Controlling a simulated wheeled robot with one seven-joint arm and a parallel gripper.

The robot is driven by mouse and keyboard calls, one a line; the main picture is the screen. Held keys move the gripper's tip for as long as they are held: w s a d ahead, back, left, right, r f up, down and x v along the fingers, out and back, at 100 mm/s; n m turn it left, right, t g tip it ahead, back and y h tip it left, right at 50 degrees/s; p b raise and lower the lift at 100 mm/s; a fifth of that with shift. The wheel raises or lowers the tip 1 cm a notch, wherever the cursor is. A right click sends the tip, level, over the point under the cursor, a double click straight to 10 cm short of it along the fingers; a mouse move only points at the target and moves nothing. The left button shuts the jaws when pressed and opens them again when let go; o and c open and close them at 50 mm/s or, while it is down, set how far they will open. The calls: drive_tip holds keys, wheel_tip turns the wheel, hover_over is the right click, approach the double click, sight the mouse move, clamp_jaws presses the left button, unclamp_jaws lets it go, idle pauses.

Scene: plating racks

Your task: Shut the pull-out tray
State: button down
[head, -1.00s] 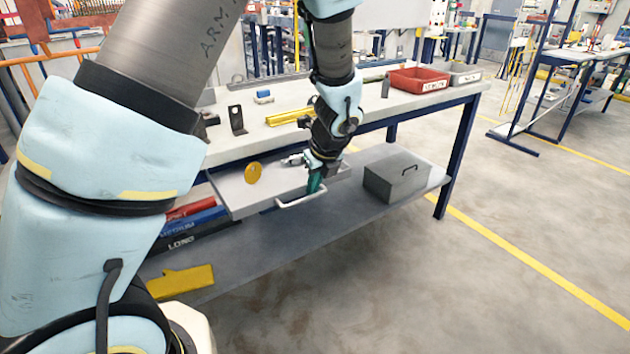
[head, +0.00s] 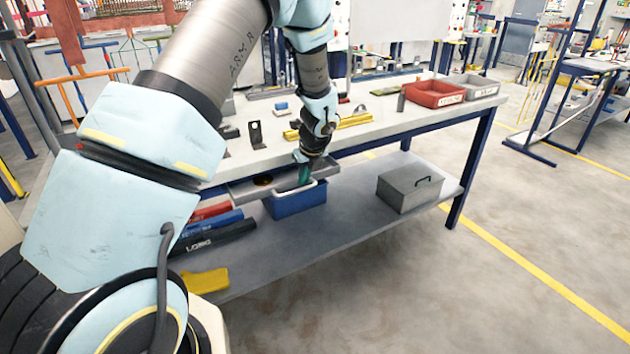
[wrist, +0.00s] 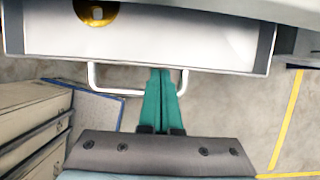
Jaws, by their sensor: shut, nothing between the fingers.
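The pull-out tray (head: 240,192) is a grey shallow drawer under the workbench top, standing partly out. Its white bar handle (wrist: 108,91) runs along the front in the wrist view. A round brass-coloured piece (wrist: 97,12) lies in the tray, and it shows darkly in the head view (head: 263,180). My gripper (head: 304,178) has green fingers, shut and empty, at the tray's front by the handle. In the wrist view the shut fingers (wrist: 162,75) overlap the handle bar near its middle; whether they touch it I cannot tell.
A blue bin (head: 296,203) stands on the lower shelf below the tray. A grey lidded box (head: 408,192) sits right of it. Labelled long boxes (head: 215,235) and a yellow piece (head: 206,281) lie left. The shelf between is clear.

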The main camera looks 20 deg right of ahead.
sight(296, 170)
drive_tip(key=shift+w+a+p, duration=0.25)
drive_tip(key=shift+w+p, duration=0.15)
drive_tip(key=shift+w, duration=0.8)
drive_tip(key=shift+w+a+p, duration=0.2)
drive_tip(key=shift+w+p, duration=0.2)
drive_tip(key=shift+w, duration=0.75)
